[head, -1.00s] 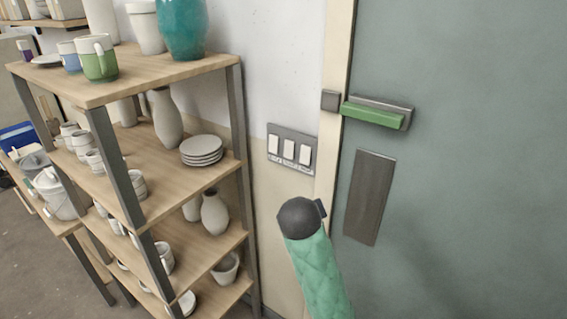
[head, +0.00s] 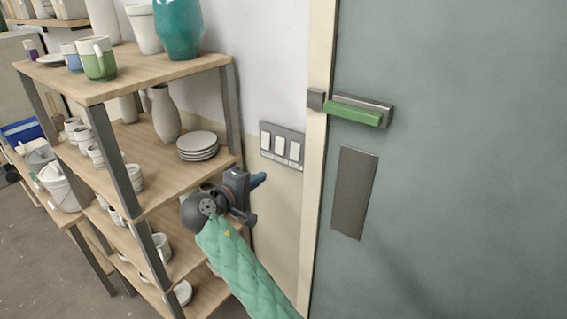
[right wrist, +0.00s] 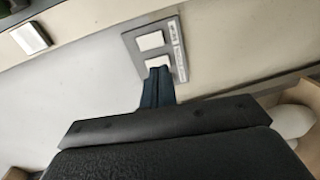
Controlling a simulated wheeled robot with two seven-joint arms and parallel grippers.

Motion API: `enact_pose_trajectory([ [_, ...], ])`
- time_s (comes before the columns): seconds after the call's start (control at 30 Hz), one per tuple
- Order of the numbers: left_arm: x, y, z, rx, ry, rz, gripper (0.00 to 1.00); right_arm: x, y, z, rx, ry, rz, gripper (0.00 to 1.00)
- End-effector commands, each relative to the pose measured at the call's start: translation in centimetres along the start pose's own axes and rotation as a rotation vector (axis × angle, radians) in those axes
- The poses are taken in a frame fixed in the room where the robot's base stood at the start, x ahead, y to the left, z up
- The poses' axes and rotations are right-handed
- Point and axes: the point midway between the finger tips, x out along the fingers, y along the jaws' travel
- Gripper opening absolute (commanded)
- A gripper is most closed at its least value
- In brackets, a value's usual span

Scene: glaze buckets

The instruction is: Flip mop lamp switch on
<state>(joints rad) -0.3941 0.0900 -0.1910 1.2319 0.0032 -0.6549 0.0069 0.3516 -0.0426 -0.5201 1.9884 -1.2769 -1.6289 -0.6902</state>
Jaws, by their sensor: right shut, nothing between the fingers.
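A grey switch plate (head: 282,145) with three white rocker switches is on the wall between the shelf and the door frame. It also shows in the right wrist view (right wrist: 181,48). Its labels are too small to read, so I cannot tell which switch is the mop lamp's. My right gripper (head: 259,180) is shut and empty, just below and left of the plate in the head view. In the right wrist view its blue fingers (right wrist: 158,76) point at the plate and cover its lower part. Two switches show there; the third is hidden. Contact cannot be told. My left gripper is out of view.
A wooden shelf (head: 190,66) with pottery stands close on the left, right beside my right gripper. A grey-green door (head: 460,150) with a green handle (head: 355,113) is on the right. The wall around the plate is bare.

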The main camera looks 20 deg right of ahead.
Motion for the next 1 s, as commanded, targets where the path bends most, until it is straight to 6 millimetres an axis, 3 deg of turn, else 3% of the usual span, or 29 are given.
enact_pose_trajectory([
  [0.57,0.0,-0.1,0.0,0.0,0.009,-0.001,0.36,0.3,0.1,0.0,-0.047,0.001,-0.002,0.0],
  [1.0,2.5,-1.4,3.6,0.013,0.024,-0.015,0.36,5.2,0.3,0.0,-0.048,0.0,-0.001,0.0],
])
